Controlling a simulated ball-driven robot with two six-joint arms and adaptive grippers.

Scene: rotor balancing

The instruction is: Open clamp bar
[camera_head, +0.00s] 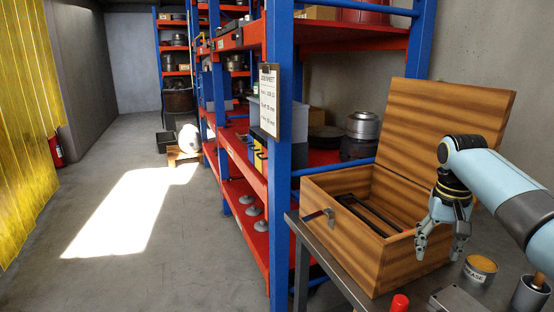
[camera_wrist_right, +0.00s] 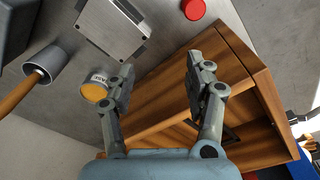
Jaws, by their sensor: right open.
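A wooden box (camera_head: 345,254) stands on a grey metal table with its hinged lid (camera_head: 450,112) raised. Long dark bars (camera_head: 366,216) lie inside the box; I cannot tell whether one of them is the clamp bar. A metal latch (camera_head: 318,217) sits on the box's left side. My right gripper (camera_head: 440,250) points down by the box's right front corner, open and empty. In the right wrist view my gripper (camera_wrist_right: 160,66) has its fingers apart, with the box (camera_wrist_right: 205,85) behind them. My left gripper is not in view.
A grease tin (camera_head: 481,268), a grey metal block (camera_wrist_right: 115,28), a red-topped object (camera_head: 400,303) and a metal cup (camera_head: 530,293) stand near the box. A blue and orange shelf rack (camera_head: 280,150) is behind the table.

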